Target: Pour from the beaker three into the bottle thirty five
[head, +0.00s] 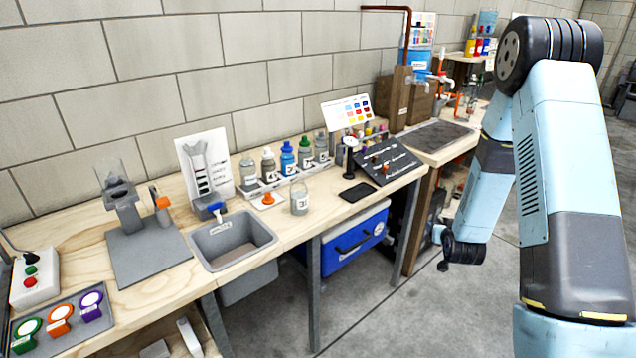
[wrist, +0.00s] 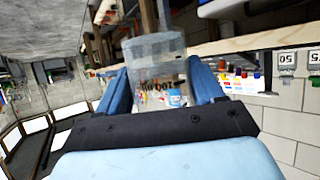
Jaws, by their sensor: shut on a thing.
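My gripper (wrist: 160,88) shows in the wrist view with its two blue fingers shut on a clear see-through beaker (wrist: 155,48). No number can be read on the beaker, and I cannot tell what is in it. In the head view the gripper and beaker are not clearly seen; my arm is at the right, beyond the bench. A row of labelled bottles (head: 288,160) stands at the back of the bench, and a clear jar (head: 299,198) stands in front of it. Two labelled vessels (wrist: 288,62) show at the wrist view's right edge. I cannot tell which is bottle thirty five.
A grey sink (head: 232,242) is set in the bench left of the jar. A dark sloped panel (head: 385,160) and a black pad (head: 357,192) lie to the right. A blue cooler (head: 350,240) is under the bench. The floor in front is clear.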

